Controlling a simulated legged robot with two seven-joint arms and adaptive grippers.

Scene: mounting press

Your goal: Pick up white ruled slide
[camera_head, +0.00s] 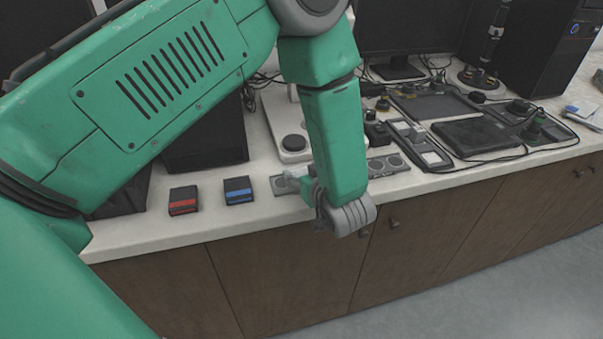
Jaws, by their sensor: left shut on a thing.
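My left gripper (342,215) is at the front edge of the white counter, in front of a flat grey plate with round recesses (391,165). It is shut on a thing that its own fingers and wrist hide. I cannot make out the white ruled slide for certain. A small pale piece (298,172) shows just left of the gripper, over the plate, but I cannot tell what it is. My right gripper is not in view.
A red-topped black box (183,201) and a blue-topped black box (238,191) stand left on the counter (150,232). A white device with a round dark disc (293,143) is behind the gripper. Trays and cables crowd the right. Cabinets (290,280) lie below the edge.

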